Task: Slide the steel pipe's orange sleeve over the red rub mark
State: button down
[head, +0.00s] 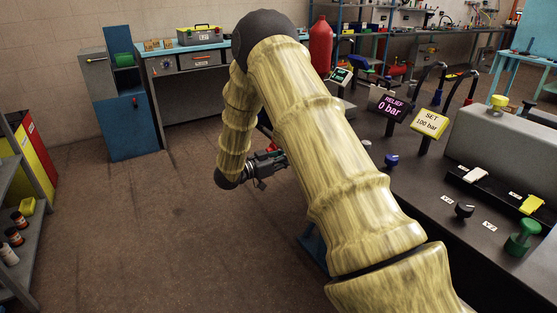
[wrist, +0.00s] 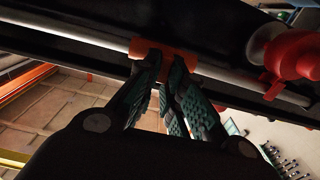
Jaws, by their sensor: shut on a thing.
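The steel pipe (wrist: 75,33) runs slantwise across the wrist view, from the upper left down to the right. The orange sleeve (wrist: 188,58) sits around the pipe near the middle. My gripper (wrist: 165,60) is shut on the sleeve, its dark green ridged fingers reaching up to it from below in the picture. In the head view my gripper (head: 268,167) is small and partly hidden behind my own arm, and the pipe and sleeve cannot be made out there. I cannot make out the red rub mark in either view.
A red fitting with a handle (wrist: 298,55) sits by the pipe, right of the sleeve. Dark beams run close along the pipe. In the head view a dark bench (head: 415,200) with knobs and signs stands at the right. The floor (head: 110,230) at left is clear.

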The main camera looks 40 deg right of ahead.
jog(key=c, duration=1.5)
grip_release()
jog(key=a, duration=0.4)
jog(key=w+a, duration=0.1)
jog(key=a, duration=0.7)
jog(key=shift+w, duration=0.4)
jog(key=shift+d+f, duration=0.1)
jog(key=shift+f, duration=0.05)
